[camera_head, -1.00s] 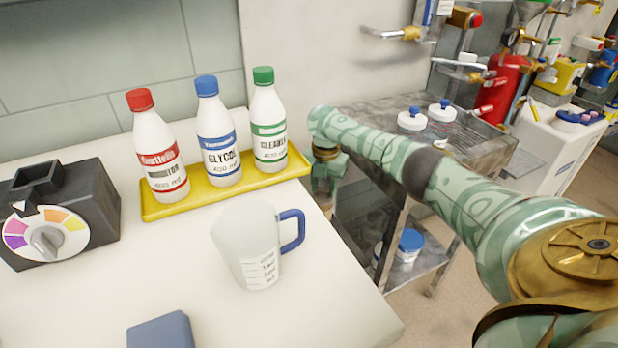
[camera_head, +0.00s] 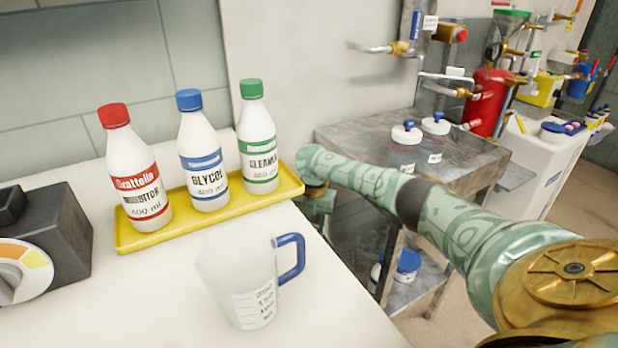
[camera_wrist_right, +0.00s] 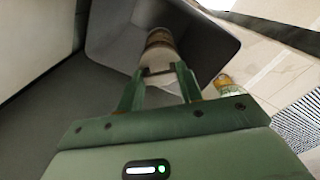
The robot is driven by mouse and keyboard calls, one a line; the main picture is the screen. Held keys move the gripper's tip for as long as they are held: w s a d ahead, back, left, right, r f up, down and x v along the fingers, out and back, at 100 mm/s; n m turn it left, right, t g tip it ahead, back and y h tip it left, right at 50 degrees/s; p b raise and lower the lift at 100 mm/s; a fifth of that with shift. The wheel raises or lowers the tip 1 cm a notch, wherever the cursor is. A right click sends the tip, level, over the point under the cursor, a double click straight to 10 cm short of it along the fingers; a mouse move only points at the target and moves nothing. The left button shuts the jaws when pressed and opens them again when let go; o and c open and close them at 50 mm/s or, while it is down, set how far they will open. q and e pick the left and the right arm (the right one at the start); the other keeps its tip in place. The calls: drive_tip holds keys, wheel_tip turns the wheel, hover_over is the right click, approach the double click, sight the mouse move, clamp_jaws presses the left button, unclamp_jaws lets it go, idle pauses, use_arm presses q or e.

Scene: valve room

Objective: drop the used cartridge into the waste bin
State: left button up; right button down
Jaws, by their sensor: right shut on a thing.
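In the right wrist view, my right gripper (camera_wrist_right: 160,88) is shut on the used cartridge (camera_wrist_right: 158,48), a short cylinder with a brownish band and a pale lower part. A dark grey open bin (camera_wrist_right: 215,45), which looks like the waste bin, lies behind the cartridge in the picture. The cartridge shows against the bin's opening; I cannot tell how far it is above or inside it. In the head view my right arm reaches down beyond the bench edge, and its fingers and the cartridge are hidden. My left gripper is not in view.
The white bench (camera_head: 150,290) carries a measuring jug (camera_head: 245,280), a yellow tray (camera_head: 290,188) with three bottles, and a dial box (camera_head: 55,235). A metal cart (camera_head: 350,135) stands beyond my right arm. A small yellowish item (camera_wrist_right: 223,84) shows beside the right gripper.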

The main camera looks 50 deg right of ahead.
drive_tip(key=c, duration=0.8)
unclamp_jaws()
drive_tip(key=shift+c, duration=0.2)
drive_tip(key=shift+r, duration=0.1)
use_arm(q)
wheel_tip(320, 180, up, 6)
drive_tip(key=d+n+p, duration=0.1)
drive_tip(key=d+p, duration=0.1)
drive_tip(key=p, duration=0.6)
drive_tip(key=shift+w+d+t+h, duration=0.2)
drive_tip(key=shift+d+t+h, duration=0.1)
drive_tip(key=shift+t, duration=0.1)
use_arm(e)
wheel_tip(320, 180, up, 16)
